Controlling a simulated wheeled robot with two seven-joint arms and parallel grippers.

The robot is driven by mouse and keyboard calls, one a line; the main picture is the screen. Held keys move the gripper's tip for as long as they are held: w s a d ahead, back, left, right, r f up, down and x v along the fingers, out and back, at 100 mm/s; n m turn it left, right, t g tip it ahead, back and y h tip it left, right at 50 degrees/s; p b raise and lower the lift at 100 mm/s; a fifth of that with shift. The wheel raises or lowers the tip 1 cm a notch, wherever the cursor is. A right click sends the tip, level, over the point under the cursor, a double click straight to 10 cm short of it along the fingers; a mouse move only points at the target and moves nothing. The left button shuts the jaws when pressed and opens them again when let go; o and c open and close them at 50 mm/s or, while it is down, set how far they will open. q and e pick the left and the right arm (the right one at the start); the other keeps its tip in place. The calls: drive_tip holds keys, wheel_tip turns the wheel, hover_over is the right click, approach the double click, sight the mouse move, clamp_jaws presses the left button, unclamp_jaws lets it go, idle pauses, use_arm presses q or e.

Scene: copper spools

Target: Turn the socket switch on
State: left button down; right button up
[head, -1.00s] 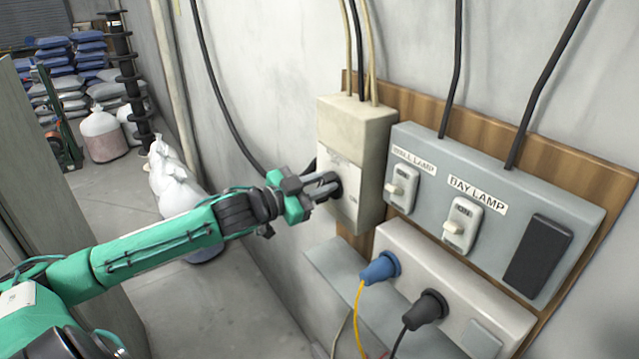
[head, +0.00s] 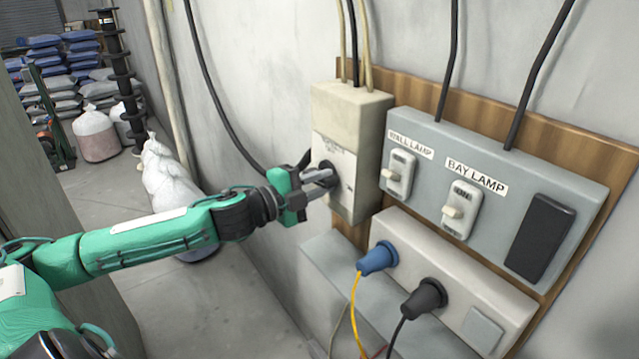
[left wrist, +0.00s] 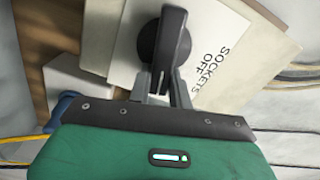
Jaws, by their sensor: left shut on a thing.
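The socket switch is a black rotary knob on the front of a cream box (head: 352,108) at the left end of the wall panel. In the left wrist view the knob (left wrist: 163,40) is a dark disc with a raised grip bar. The label beside it reads "SOCKETS" and "OFF" (left wrist: 218,55); the rest of the label is hidden. My left gripper (head: 325,177) reaches in from the left and is shut on the knob's bar, with its fingers (left wrist: 165,88) on either side. The fingers partly hide the knob in the head view. My right gripper is not in view.
A grey panel right of the box carries the wall lamp switch (head: 399,174), the bay lamp switch (head: 461,210) and a black plate (head: 539,236). Below, a white socket strip holds a blue plug (head: 377,258) and a black plug (head: 425,298) with hanging cables.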

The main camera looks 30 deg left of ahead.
use_arm(q)
drive_tip(key=shift+f+m, duration=0.3)
drive_tip(key=shift+m, duration=0.9)
drive_tip(key=shift+b, duration=0.3)
drive_tip(key=c, duration=1.3)
unclamp_jaws()
drive_tip(key=shift+f, duration=0.1)
